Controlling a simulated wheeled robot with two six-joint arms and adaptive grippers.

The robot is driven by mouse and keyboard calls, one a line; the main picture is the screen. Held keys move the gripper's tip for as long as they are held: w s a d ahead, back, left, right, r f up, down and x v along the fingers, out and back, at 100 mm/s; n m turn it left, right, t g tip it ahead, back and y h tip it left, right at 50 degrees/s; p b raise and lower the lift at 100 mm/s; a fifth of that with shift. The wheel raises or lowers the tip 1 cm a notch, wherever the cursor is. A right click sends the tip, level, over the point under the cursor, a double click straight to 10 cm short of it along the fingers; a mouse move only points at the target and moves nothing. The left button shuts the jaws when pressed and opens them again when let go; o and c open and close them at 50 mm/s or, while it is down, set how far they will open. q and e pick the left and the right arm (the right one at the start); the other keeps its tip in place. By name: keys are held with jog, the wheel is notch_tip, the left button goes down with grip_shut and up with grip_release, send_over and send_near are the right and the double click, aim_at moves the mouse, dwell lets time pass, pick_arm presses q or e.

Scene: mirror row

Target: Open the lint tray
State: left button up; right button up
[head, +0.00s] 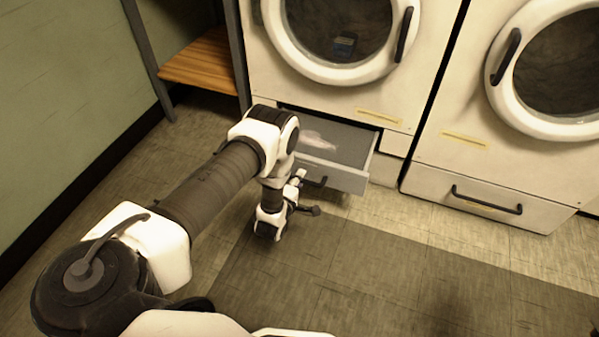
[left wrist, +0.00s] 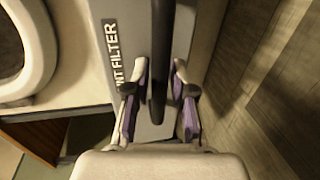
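The lint tray (head: 352,179) is the grey drawer under the left machine. It stands pulled out, with its inside showing and a pale pinkish clump of lint (head: 320,139) in it. Its dark bar handle (head: 316,182) is on the front, partly hidden by my left arm. My left gripper (head: 298,178) is at the left part of the tray front. In the left wrist view, the handle (left wrist: 161,60) runs between the two fingers of the left gripper (left wrist: 159,90), which stand apart on either side of it with narrow gaps. My right gripper is out of view.
The right machine has a closed drawer (head: 489,200) with a similar handle. Both round doors are shut. A wooden shelf (head: 200,62) on dark legs stands left of the machines, by the green wall. The floor (head: 400,265) in front is clear.

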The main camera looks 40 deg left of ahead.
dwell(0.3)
pick_arm(q)
jog(key=v, duration=1.2)
